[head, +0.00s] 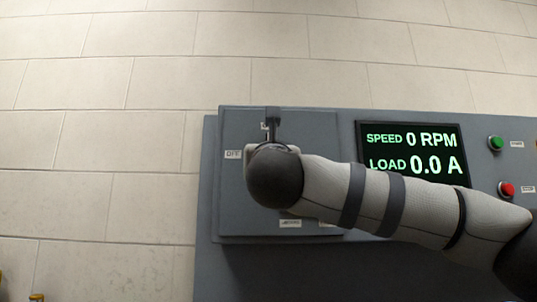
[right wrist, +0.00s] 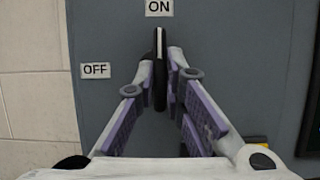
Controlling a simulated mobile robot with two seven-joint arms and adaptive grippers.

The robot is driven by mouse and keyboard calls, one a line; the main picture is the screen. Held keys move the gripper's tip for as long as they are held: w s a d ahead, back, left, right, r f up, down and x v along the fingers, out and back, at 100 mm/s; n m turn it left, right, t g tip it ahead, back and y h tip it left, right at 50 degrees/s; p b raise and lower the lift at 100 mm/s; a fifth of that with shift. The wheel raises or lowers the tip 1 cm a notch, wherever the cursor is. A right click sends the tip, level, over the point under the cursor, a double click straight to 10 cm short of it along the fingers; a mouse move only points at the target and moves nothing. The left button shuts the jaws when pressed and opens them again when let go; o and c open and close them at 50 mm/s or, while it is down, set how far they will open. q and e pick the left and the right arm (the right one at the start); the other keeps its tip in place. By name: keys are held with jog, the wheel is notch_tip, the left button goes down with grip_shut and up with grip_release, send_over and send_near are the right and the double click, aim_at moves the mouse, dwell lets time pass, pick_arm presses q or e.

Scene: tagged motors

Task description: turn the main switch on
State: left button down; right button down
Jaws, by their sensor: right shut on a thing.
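The main switch handle (right wrist: 159,42) is black with a pale line along it. In the right wrist view it stands upright, its tip just below the ON label (right wrist: 159,8); the OFF label (right wrist: 95,71) is to its left. My right gripper (right wrist: 161,75) is shut on the handle, with one finger on each side. In the head view the upper end of the handle (head: 271,122) shows above my right wrist, which hides the fingers and most of the switch. My left gripper is in neither view.
The switch is on a grey panel box (head: 230,200) against a tiled wall. To its right a display (head: 413,152) reads SPEED 0 RPM and LOAD 0.0 A. A green button (head: 495,143) and a red button (head: 506,189) are farther right. My right forearm crosses the panel.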

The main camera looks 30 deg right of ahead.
jog(key=shift+r, duration=0.1)
jog(key=c, duration=1.7)
grip_release()
jog(key=v, duration=1.2)
